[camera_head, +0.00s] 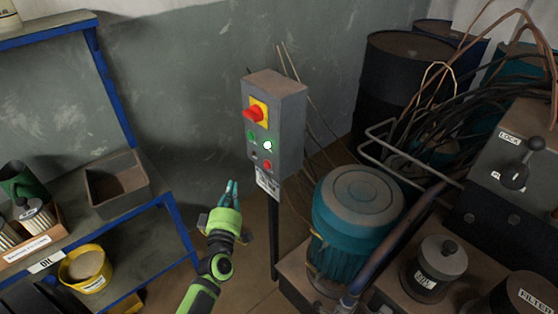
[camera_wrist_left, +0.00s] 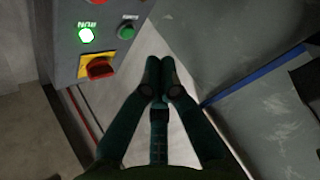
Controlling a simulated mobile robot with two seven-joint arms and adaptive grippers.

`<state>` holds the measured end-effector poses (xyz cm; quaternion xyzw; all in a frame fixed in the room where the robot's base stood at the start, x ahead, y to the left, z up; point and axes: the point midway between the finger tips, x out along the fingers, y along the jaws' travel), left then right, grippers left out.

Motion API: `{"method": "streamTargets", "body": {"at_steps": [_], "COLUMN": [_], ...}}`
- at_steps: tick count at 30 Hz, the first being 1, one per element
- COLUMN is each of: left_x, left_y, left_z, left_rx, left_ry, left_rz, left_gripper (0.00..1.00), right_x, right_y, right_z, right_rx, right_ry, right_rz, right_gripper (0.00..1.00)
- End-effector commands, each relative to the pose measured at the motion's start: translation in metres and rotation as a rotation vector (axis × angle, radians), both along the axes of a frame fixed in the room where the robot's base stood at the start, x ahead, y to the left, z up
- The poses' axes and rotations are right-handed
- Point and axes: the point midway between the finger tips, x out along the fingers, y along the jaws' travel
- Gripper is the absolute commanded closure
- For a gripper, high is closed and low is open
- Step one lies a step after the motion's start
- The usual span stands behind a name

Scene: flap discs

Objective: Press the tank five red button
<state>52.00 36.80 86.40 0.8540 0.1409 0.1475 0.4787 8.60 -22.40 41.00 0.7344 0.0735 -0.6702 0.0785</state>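A grey control box (camera_head: 272,125) stands on a post. It carries a red knob on a yellow plate (camera_head: 257,111), a green button (camera_head: 251,135), a lit white-green button (camera_head: 267,145), a dark button (camera_head: 253,154) and a small red button (camera_head: 267,165). No tank number is readable on it. My left gripper (camera_head: 232,187) is below and left of the box, apart from it, fingers pointing up. In the left wrist view its fingertips (camera_wrist_left: 163,72) meet with nothing between them. The red knob (camera_wrist_left: 101,68) and lit button (camera_wrist_left: 86,35) show left of them. My right gripper is not in view.
A teal motor (camera_head: 350,225) stands right of the post, with dark drums (camera_head: 395,90), a bent pipe rail and loose cables behind. A blue-framed shelf (camera_head: 130,240) with a bin (camera_head: 117,185) and a yellow bucket (camera_head: 85,268) is at left.

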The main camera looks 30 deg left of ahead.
Motion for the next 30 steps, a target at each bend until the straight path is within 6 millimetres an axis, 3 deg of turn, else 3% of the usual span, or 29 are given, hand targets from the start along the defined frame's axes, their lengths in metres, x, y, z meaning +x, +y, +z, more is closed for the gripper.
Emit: {"method": "streamTargets", "body": {"at_steps": [16,30], "left_x": [0.006,0.063], "left_y": [-0.001,-0.025], "left_z": [0.003,0.003], "left_rx": [-0.007,-0.006], "left_ry": [-0.011,-0.012], "left_rz": [0.005,0.004], "left_gripper": [1.00,1.00], "right_x": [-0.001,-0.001], "right_y": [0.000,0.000], "right_z": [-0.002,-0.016], "right_rx": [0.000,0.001], "right_ry": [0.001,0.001], "right_rz": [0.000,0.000], "right_gripper": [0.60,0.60]}}
